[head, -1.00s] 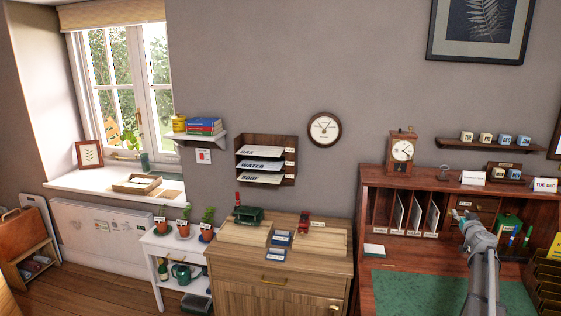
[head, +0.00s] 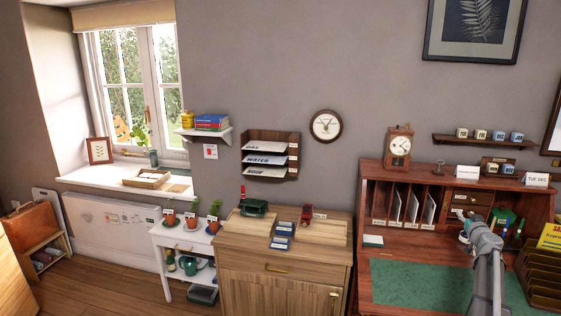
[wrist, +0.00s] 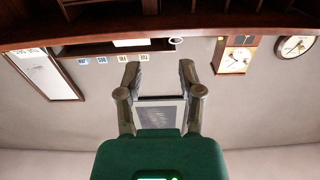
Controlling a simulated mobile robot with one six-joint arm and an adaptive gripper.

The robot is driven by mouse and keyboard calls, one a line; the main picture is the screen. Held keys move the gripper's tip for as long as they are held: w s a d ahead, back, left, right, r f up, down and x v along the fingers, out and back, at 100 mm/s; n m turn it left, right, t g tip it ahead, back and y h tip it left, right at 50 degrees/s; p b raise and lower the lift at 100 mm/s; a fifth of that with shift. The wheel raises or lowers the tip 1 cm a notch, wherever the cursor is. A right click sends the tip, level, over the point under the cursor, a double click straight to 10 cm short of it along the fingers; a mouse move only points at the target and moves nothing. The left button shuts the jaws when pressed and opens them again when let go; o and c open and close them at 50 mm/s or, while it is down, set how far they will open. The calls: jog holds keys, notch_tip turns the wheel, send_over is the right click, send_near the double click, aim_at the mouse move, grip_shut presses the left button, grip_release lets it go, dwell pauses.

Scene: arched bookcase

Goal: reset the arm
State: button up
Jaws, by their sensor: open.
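My gripper (wrist: 160,72) is open in the wrist view, its two fingers spread with nothing between them. In the head view my arm rises at the lower right, in front of the reddish wooden desk (head: 388,292), and the gripper end (head: 461,215) is small there, near the desk's pigeonholes. In the wrist view the room appears upside down, with the dark framed picture (wrist: 160,112) behind the fingers. I cannot tell the exact gap between the gripper and the desk hutch.
A mantel clock (head: 398,147) and white cards stand on the hutch top. A small shelf (head: 480,142) with date blocks hangs above. A wooden cabinet (head: 240,262) with trays is at centre. The green desk mat (head: 410,285) is clear.

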jog(key=s+a+f+n+g+y+b, duration=0.1)
jog(key=a+f, duration=0.4)
jog(key=a, duration=0.7)
jog(key=s+a+f+n+g+y+b, duration=0.2)
jog(key=s+a+f+g+y, duration=0.1)
jog(key=a, duration=1)
jog(key=s+a+f+n+g+y+b, duration=0.2)
jog(key=a+f+y, duration=0.3)
jog(key=a, duration=0.7)
jog(key=shift+s+a+f+g, duration=0.25)
jog(key=shift+f+g, duration=0.15)
jog(key=shift+f, duration=0.25)
jog(key=shift+s+a+f+g, duration=0.2)
jog(key=shift+f+g, duration=0.2)
jog(key=shift+f, duration=0.2)
jog(key=s+a+f+g+b, duration=0.3)
jog(key=s+a+f+g, duration=0.2)
jog(key=s+a+f, duration=0.45)
jog(key=s+a+f+m+g+h+b, duration=0.1)
jog(key=s+a+g+h, duration=0.15)
jog(key=s, duration=0.55)
jog(key=s+a+f+m+g+h, duration=0.1)
jog(key=s+a+f+g+h, duration=0.15)
jog(key=s, duration=0.55)
notch_tip(320, 180, up, 20)
jog(key=p, duration=1.9)
jog(key=shift+w+d, duration=0.2)
jog(key=shift+d, duration=0.15)
